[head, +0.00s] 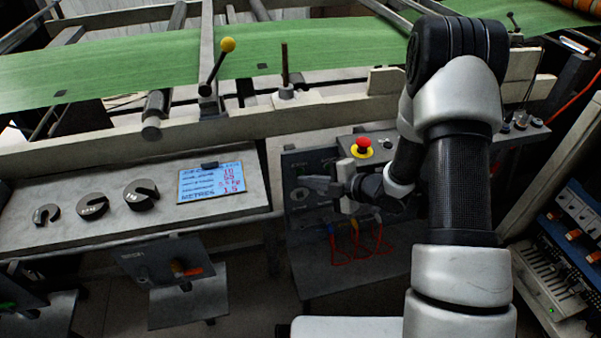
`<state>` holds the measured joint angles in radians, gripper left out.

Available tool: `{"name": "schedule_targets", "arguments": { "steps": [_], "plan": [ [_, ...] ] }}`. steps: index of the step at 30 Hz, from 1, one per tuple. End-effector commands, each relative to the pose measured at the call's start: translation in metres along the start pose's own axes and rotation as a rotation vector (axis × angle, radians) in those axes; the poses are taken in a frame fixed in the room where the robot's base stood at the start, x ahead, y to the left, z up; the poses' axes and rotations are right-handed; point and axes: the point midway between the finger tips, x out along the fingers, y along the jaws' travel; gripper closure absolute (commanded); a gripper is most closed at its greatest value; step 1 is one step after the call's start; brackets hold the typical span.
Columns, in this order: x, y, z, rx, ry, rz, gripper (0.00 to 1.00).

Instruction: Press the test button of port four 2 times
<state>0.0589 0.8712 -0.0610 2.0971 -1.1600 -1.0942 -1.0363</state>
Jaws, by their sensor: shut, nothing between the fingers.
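A dark upright control panel (298,165) stands in the middle of the head view, partly behind my arm. It has a round fitting (300,195) on its left part and small labels too small to read. Several red and orange cables (357,243) hang in loops from its lower part. My gripper (332,188) is shut and empty, pointing left in front of the panel face. I cannot tell whether it touches the panel. The port numbers and the test button of port four cannot be made out; my gripper and forearm hide part of the panel.
A red emergency button on a yellow base (363,147) sits just above my gripper. A grey bench (100,225) on the left holds slotted dark weights (92,206) and a blue display card (211,184). A blue rack (570,235) stands at right. Green sheet (130,65) runs across the back.

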Motion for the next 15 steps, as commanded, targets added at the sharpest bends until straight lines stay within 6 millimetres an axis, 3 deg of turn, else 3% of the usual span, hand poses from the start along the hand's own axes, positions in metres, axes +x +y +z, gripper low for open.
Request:
{"name": "schedule_targets", "arguments": {
  "steps": [1, 15],
  "plan": [
    [0.0066, 0.0107, 0.0008, -0.023, 0.008, 0.016, 1.00],
    [0.0116, 0.0138, 0.0015, -0.026, 0.012, 0.017, 1.00]
  ]
}}
